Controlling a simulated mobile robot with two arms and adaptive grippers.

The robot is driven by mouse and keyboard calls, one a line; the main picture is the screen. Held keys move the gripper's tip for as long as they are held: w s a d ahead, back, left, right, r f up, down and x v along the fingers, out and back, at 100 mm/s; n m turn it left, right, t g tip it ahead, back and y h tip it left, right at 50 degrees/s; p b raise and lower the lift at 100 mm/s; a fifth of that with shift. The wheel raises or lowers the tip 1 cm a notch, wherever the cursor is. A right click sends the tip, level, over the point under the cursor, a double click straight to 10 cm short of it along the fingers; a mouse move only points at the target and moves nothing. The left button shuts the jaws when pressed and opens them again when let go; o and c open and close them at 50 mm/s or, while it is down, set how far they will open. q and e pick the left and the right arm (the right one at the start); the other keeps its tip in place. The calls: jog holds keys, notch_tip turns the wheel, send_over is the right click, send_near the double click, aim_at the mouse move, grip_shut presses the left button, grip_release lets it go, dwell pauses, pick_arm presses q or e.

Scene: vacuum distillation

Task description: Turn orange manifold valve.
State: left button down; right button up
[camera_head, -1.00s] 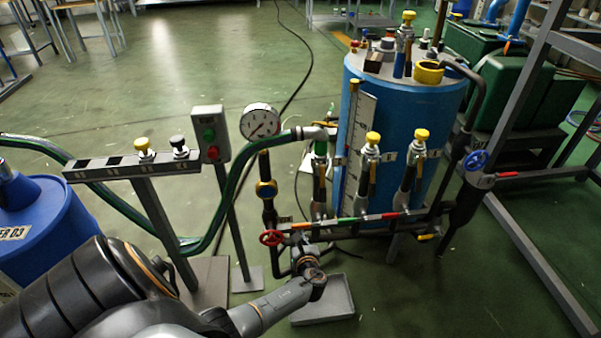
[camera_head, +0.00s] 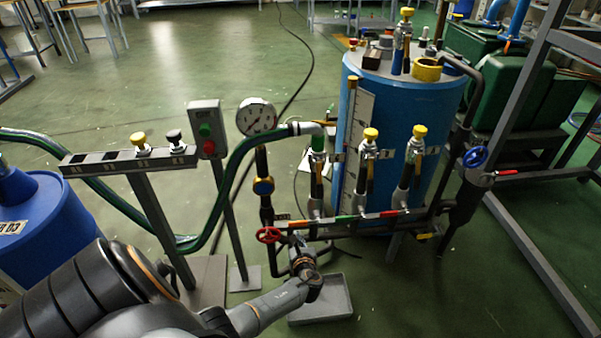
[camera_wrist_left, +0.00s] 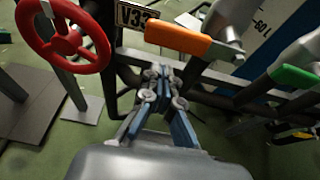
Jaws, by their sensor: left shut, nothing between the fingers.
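The orange manifold valve handle (camera_wrist_left: 163,38) lies along the manifold in the left wrist view, just ahead of and above my left gripper (camera_wrist_left: 162,72). In the head view the orange handle (camera_head: 301,224) is a small strip at the left end of the manifold pipe. My left gripper (camera_head: 300,243) is shut and empty, with its fingertips close below the handle. I cannot tell whether they touch it. The red handwheel (camera_wrist_left: 65,38) is left of the fingers. My right gripper is not in view.
A green handle (camera_wrist_left: 293,78) sits to the right of the orange one. A blue tank (camera_head: 388,150) stands behind the manifold. A pressure gauge (camera_head: 257,117) and a hose (camera_head: 232,170) are to the left. A grey tray (camera_head: 325,303) lies on the floor below.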

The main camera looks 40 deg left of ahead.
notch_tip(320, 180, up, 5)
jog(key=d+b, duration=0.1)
pick_arm(q)
jog(key=f+p+v, duration=0.1)
jog(key=p+v, duration=0.2)
jog(key=v, duration=0.6)
jog(key=shift+s+d+f, duration=0.15)
jog(key=shift+s+d, duration=0.15)
jog(key=shift+d, duration=0.05)
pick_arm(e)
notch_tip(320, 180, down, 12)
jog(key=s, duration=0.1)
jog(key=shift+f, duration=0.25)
